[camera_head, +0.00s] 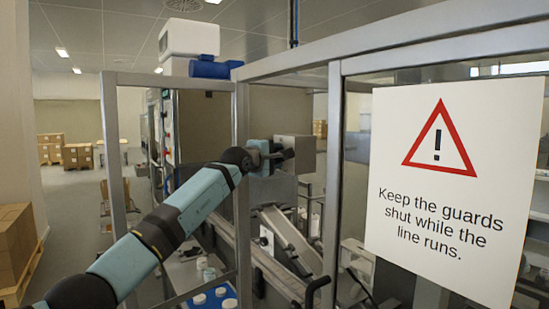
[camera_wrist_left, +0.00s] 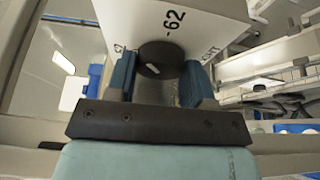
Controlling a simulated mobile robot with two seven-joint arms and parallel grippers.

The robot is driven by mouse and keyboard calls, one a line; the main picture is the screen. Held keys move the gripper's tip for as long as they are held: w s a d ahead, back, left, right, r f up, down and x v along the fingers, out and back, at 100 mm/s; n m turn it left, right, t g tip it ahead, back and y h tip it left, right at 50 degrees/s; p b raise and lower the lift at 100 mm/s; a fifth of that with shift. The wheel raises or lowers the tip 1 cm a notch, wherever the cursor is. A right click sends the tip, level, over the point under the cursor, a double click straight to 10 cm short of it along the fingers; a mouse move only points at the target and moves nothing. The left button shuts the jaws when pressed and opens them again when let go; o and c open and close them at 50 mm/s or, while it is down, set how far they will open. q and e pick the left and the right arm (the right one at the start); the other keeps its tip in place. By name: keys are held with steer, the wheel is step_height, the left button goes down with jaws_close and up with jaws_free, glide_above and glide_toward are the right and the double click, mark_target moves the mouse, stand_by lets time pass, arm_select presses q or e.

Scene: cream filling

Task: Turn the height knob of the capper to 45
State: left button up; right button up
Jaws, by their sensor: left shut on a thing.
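The capper (camera_head: 295,152) shows as a grey box behind the guard frame in the head view, at the end of my left arm. In the left wrist view its pale face (camera_wrist_left: 205,20) carries a dark round knob (camera_wrist_left: 160,52) with a short white mark. The number 62 with a dash is printed by the knob's upper edge; other print at the sides is partly hidden by the fingers. My left gripper (camera_wrist_left: 160,75) is shut on the knob, one blue finger on each side. In the head view the left gripper (camera_head: 277,155) hides the knob. My right gripper is not in view.
Metal guard posts (camera_head: 242,190) frame the opening that my left arm reaches through. A clear guard panel with a warning sign (camera_head: 455,185) stands at the right. White-lidded jars (camera_head: 212,296) stand below my arm. A conveyor rail (camera_head: 275,270) runs below the capper.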

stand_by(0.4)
arm_select(q)
steer(key=o, duration=0.9)
steer(key=shift+o, duration=0.2)
steer(key=b+v, duration=0.4)
steer(key=v, duration=1)
steer(key=shift+d+r, duration=0.1)
steer(key=shift+d, duration=0.05)
